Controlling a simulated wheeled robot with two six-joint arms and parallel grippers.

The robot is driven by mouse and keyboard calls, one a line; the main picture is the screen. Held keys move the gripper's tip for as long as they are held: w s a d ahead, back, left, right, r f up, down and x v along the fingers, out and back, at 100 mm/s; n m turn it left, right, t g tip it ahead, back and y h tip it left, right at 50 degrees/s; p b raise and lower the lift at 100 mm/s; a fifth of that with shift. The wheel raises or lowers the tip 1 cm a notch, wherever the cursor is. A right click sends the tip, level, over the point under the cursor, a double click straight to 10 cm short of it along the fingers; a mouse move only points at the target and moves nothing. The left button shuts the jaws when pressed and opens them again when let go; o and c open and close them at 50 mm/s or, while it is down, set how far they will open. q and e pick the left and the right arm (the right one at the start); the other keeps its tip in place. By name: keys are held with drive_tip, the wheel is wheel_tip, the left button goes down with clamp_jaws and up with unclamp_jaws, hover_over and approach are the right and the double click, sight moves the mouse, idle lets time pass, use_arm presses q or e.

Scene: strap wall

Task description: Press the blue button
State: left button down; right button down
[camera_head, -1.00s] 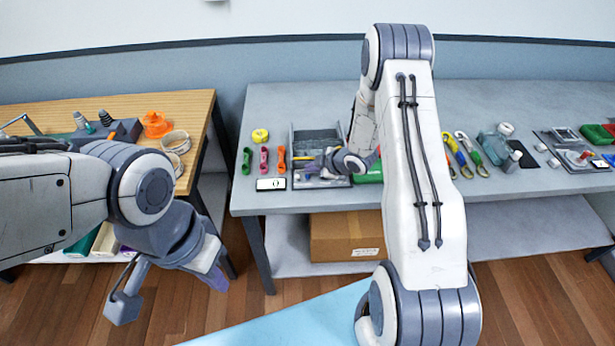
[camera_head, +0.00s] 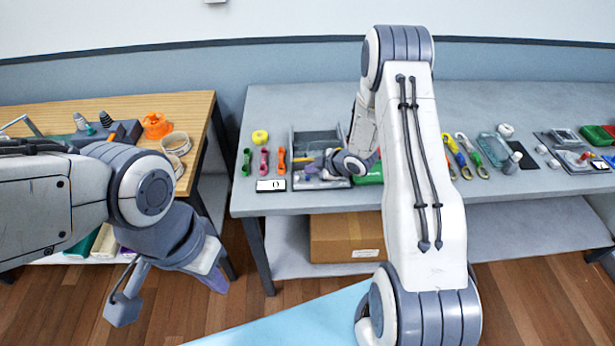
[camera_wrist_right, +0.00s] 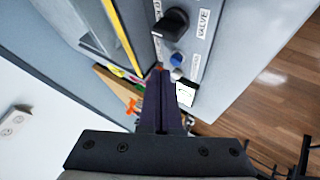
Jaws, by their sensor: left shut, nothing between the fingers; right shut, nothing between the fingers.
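In the right wrist view a blue button (camera_wrist_right: 177,59) stands on a grey panel (camera_wrist_right: 190,48), below a black knob (camera_wrist_right: 171,23) beside a label reading VALVE. My right gripper (camera_wrist_right: 160,70) is shut and empty. Its dark fingertips appear just left of the button; whether they touch it I cannot tell. In the head view the right gripper (camera_head: 312,166) is over the grey tray-like unit on the table, and the button cannot be made out there. My left gripper (camera_head: 217,281) is shut and empty, low at the left in front of the tables, far from the panel.
The grey table (camera_head: 265,110) holds a white display (camera_head: 271,185) reading 0, coloured straps (camera_head: 265,160), carabiners (camera_head: 465,155) and a bottle (camera_head: 511,163). A wooden table (camera_head: 190,107) stands at left. A cardboard box (camera_head: 346,237) sits on the lower shelf.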

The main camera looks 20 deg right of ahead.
drive_tip(key=shift+f, duration=0.15)
idle(0.6)
drive_tip(key=shift+f+b, duration=0.25)
drive_tip(key=shift+b, duration=0.15)
drive_tip(key=shift+f+b, duration=0.4)
drive_tip(key=shift+f, duration=0.05)
idle(0.4)
idle(0.3)
drive_tip(key=shift+r+p, duration=0.6)
drive_tip(key=shift+r, duration=0.25)
wheel_tip(320, 180, up, 5)
drive_tip(key=p, duration=0.4)
idle(0.6)
